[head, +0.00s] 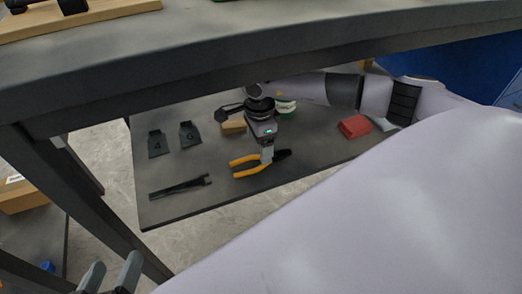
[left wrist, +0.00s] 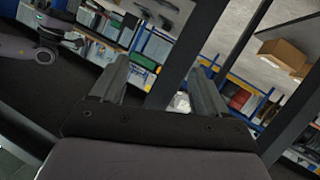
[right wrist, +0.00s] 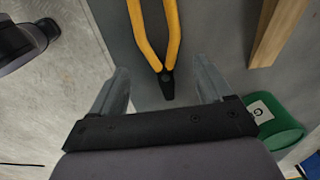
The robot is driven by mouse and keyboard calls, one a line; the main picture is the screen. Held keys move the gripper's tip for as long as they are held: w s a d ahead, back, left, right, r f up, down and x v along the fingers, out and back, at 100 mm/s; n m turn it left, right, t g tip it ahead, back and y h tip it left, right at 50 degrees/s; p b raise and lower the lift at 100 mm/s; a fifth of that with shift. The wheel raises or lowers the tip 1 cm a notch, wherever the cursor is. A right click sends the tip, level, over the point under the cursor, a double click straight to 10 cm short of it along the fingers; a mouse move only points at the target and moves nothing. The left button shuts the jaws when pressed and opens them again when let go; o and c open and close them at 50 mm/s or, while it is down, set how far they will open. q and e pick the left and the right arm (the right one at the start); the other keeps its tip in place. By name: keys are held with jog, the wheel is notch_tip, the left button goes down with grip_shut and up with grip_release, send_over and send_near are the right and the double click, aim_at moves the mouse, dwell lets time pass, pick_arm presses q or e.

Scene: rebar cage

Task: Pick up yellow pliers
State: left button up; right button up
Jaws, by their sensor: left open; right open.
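The yellow pliers (head: 247,170) lie on the dark lower shelf, yellow handles to the left and dark jaws to the right. My right gripper (head: 267,156) is above the pliers, pointing down, near where handles and jaws meet. In the right wrist view the pliers (right wrist: 164,72) show between the two spread fingers, with the dark jaws toward the gripper's base; I see no grip on them. My left gripper (head: 108,277) is open and empty at the lower left of the head view, away from the pliers; its spread fingers show in the left wrist view (left wrist: 160,85).
The upper tabletop (head: 200,60) overhangs the shelf (head: 205,205). A black wrench-like tool (head: 180,187), two dark tags (head: 172,138), a wooden block (head: 234,126), a green-and-white container (head: 286,107) and a red block (head: 355,126) lie around the pliers. A table leg (head: 85,205) stands at left.

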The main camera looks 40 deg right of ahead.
jog(key=f, duration=0.1)
jog(key=f+b, duration=0.1)
jog(key=f, duration=0.1)
jog(key=f+b, duration=0.1)
jog(key=f, duration=0.1)
jog(key=shift+d+f, duration=0.1)
jog(key=shift+d, duration=0.3)
jog(key=c, duration=1.3)
notch_tip(320, 180, up, 10)
jog(key=p, duration=0.3)
jog(key=shift+s, duration=0.15)
